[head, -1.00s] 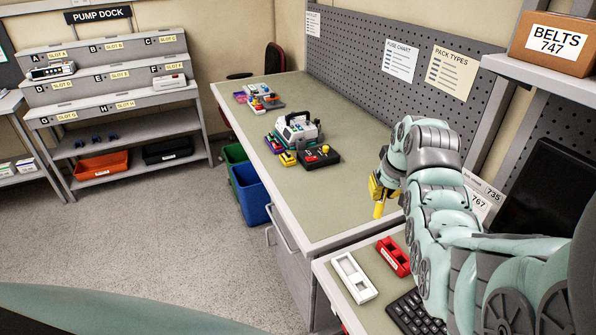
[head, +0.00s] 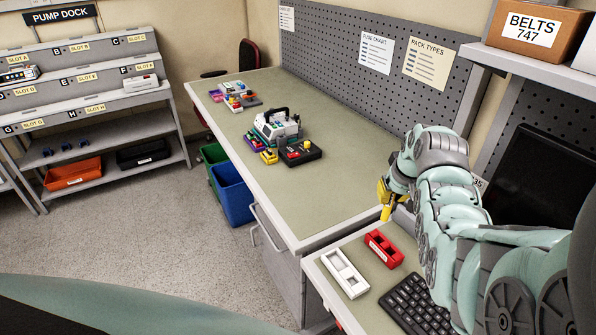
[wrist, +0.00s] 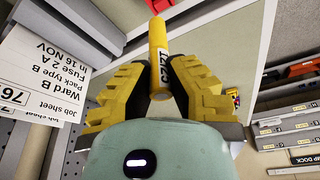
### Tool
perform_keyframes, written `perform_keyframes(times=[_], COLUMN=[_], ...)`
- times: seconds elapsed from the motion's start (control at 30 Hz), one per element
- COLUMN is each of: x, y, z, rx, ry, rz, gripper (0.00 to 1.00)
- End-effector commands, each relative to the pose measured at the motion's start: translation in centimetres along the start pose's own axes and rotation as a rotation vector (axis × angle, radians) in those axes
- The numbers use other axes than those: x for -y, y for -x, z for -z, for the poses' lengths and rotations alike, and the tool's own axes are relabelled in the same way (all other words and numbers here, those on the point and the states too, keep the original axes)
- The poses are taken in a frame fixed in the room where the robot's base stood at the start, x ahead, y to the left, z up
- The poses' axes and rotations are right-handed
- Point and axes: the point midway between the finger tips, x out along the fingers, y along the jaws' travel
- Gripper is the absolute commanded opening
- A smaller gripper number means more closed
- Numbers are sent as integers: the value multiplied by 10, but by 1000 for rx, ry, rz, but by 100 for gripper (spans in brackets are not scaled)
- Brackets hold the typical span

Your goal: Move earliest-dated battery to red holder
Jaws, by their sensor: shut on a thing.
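My gripper (head: 384,190) is shut on a yellow cylindrical battery (head: 386,212), which hangs roughly upright below the jaws in the head view. In the wrist view the battery (wrist: 158,48) sits between the two yellow-and-black fingers, with dark print on its side too small to read surely. The red holder (head: 384,250) lies on the near desk, just below and apart from the battery in the picture. A white holder (head: 345,273) with openings lies to its left.
A keyboard (head: 418,304) and a dark monitor (head: 540,190) are right of the holders. A pump (head: 277,128) with small coloured parts and a black box (head: 300,153) stand on the long bench (head: 330,185). Job sheets (wrist: 40,75) show in the wrist view.

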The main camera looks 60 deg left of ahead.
Motion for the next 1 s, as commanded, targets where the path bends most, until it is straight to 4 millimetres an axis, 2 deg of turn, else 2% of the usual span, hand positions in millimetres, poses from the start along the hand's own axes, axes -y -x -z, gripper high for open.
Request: perform_keyframes(times=[1.0], x=[0], y=[-68], z=[-23], rx=[1], ry=[0], rz=[0], gripper=[0])
